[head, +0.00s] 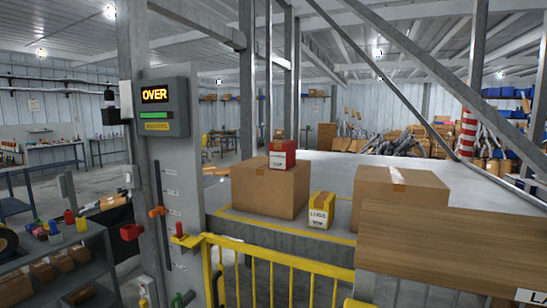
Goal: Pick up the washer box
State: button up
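A small red and white box (282,154) sits on top of a large cardboard box (270,188) on the grey platform. The lettering on its white front is too small to read surely, so I cannot confirm that it is the washer box. A small yellow and white box (321,210) stands on the platform to the right of that carton, and its label seems to read "LUGS". My gripper is not in view.
Another large carton (401,196) stands right of the yellow box. A brown wood-grained panel (450,250) blocks the lower right. A yellow railing (280,265) runs along the platform's front. A steel post (148,150) with an "OVER" display (162,107) stands left.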

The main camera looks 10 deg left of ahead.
aim_at(282, 152)
jog(key=u, duration=0.45)
jog(key=k, duration=0.55)
jog(key=u, duration=1.45)
jog(key=i, duration=1.9)
jog(key=z, duration=1)
jog(key=i, duration=0.7)
jog(key=z, duration=0.85)
